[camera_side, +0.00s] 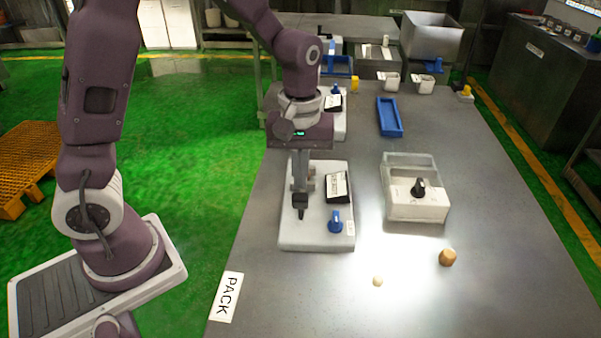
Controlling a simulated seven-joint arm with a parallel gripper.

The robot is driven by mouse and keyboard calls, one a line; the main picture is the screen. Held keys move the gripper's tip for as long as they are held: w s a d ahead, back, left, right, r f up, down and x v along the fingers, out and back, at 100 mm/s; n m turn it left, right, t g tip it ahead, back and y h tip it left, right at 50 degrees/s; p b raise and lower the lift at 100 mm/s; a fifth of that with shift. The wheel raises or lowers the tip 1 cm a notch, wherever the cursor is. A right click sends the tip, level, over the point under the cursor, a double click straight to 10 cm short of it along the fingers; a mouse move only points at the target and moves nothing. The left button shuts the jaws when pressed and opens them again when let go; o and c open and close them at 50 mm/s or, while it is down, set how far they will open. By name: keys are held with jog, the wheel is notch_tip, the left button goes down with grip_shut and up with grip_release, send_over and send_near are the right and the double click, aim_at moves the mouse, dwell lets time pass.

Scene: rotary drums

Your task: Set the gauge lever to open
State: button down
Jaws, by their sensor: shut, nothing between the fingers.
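My gripper (300,207) is shut and empty, pointing down over the left part of a pale grey panel (290,240) near the table's left edge. I cannot read which control is the gauge lever.
A blue tray (389,117) lies farther back. A further panel (340,128) stands behind my gripper. An orange-brown piece (447,257) and a small cream piece (377,281) lie in front.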

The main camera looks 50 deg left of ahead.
notch_tip(320, 180, up, 11)
jog(key=w+a, duration=0.2)
jog(key=a, duration=0.1)
jog(key=s+d+r+m+t, duration=0.1)
jog(key=s+m, duration=0.3)
jog(key=s, duration=0.6)
jog(key=s+d+r+m+t, duration=0.2)
jog(key=s+m+t, duration=0.2)
jog(key=s, duration=0.6)
jog(key=shift+d+m, duration=0.15)
jog(key=shift+m, duration=0.65)
